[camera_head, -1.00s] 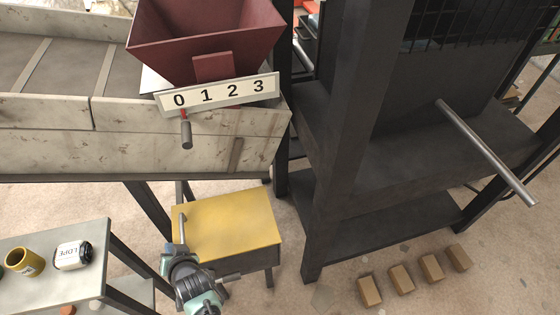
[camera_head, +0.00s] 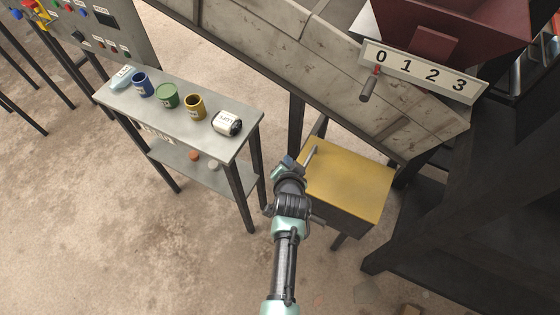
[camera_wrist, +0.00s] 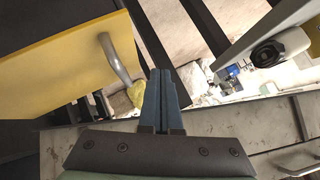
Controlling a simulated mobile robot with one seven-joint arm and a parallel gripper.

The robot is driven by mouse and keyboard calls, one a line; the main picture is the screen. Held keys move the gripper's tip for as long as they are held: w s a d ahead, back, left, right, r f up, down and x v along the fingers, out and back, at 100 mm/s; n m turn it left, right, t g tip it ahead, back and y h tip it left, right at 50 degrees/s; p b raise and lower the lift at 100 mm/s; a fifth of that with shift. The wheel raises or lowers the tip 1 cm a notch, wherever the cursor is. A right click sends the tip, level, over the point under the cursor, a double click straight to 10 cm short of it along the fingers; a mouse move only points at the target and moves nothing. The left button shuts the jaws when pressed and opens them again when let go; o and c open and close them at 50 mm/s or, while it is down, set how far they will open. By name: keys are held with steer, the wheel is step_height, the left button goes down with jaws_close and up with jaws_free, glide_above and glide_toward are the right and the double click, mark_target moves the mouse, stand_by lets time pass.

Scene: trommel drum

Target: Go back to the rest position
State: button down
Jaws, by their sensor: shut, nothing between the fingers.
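My gripper (camera_wrist: 162,98) is shut and empty in the wrist view, its two fingers together. In the head view my gripper (camera_head: 287,166) is at the left edge of the yellow-topped box (camera_head: 350,185), near the metal handle on its top. The same handle (camera_wrist: 115,58) shows in the wrist view on the yellow panel (camera_wrist: 60,65), to the left of my fingers and apart from them in the picture. The exact gap to the box cannot be told.
A grey side table (camera_head: 205,128) at left holds blue, green and yellow cups and a white LDPE container (camera_head: 227,123). A control panel (camera_head: 95,30) stands behind it. The chute with the 0123 scale (camera_head: 420,72) overhangs the box. The floor at lower left is clear.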

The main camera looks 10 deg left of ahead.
steer(key=s+a+r+p, duration=0.1)
steer(key=s+r, duration=0.3)
steer(key=shift+s+a+r, duration=0.15)
steer(key=shift+a+r, duration=0.1)
steer(key=shift+r, duration=0.05)
